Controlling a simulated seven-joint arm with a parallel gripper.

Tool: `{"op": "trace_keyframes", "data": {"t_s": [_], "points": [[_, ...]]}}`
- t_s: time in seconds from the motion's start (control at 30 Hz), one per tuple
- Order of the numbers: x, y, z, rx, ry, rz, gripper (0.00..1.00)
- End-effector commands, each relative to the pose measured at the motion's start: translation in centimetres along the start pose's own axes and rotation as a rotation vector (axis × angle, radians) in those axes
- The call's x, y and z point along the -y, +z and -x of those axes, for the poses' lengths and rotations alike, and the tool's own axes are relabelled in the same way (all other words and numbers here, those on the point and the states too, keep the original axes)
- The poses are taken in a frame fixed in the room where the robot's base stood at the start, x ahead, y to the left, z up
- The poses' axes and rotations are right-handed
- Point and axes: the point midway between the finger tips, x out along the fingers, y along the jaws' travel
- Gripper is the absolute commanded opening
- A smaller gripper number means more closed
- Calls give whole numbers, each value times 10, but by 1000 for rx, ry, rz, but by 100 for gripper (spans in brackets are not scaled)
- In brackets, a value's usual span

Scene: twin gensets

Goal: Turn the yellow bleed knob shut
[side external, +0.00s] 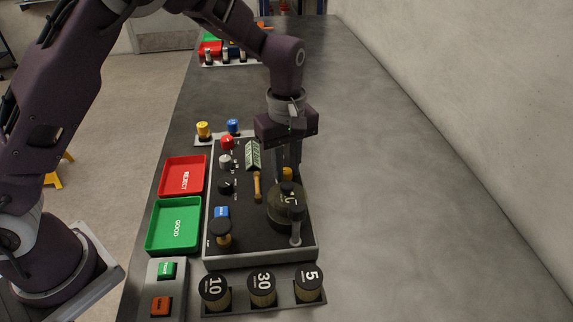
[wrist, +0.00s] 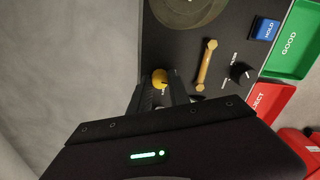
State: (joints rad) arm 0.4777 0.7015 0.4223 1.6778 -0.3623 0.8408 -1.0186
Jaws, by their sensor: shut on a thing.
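The yellow bleed knob (side external: 287,173) stands on the dark top of the control panel (side external: 245,230), near its far right part. It also shows in the wrist view (wrist: 160,77). My gripper (side external: 286,166) points down over it from above. In the wrist view, my gripper's fingers (wrist: 162,88) stand on either side of the knob and are shut on it. The fingers hide part of the knob, and I cannot tell from any mark how far it is turned.
A dark olive round housing (side external: 283,212) stands close in front of the knob. A brass handle (wrist: 206,64) and a black knob (wrist: 241,72) are beside it. Red (side external: 182,177) and green (side external: 174,226) trays lie left of the panel. The table right of the panel is clear.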

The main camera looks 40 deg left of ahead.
Motion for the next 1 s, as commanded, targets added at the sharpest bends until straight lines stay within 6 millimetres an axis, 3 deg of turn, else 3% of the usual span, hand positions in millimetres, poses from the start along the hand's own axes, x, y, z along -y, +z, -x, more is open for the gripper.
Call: {"op": "trace_keyframes", "data": {"t_s": [0.5,1.0], "points": [[-1,1,1,2,2,367,0],[-1,0,1,2,2,468,0]]}}
